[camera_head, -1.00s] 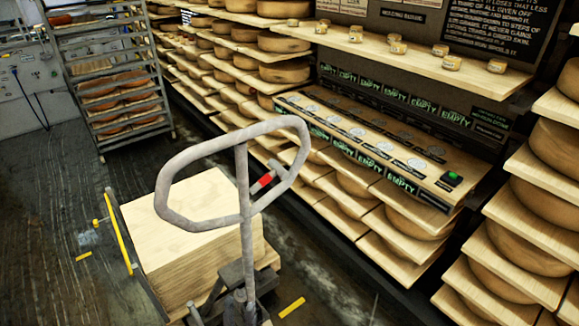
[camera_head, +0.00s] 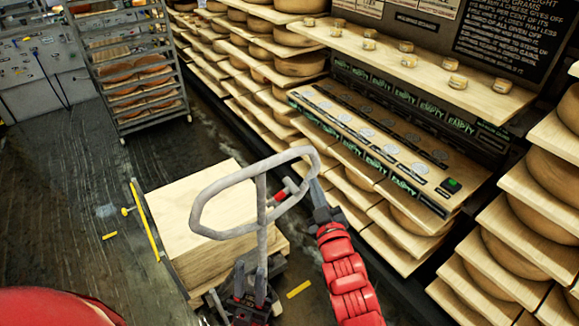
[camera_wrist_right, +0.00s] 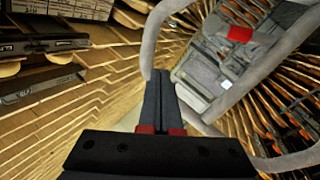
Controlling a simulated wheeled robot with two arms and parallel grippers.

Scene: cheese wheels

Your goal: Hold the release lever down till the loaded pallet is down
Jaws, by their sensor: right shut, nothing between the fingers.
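The release lever (camera_head: 280,194) has a red grip and sits inside the grey handle loop (camera_head: 205,205) of a pallet truck. Its red end also shows in the right wrist view (camera_wrist_right: 239,34), beyond the fingertips. The loaded pallet (camera_head: 195,200) carries a pale wooden block at the truck; its height above the floor is hard to tell. My right gripper (camera_head: 315,190) is shut and empty at the right side of the loop, apart from the lever. In the right wrist view its closed fingers (camera_wrist_right: 161,75) overlap the loop's lower bar; contact is unclear. My left gripper is out of view.
A wheeled tray rack (camera_head: 140,85) stands at the back left. A yellow bar (camera_head: 144,218) is beside the pallet. Dark floor at left is open.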

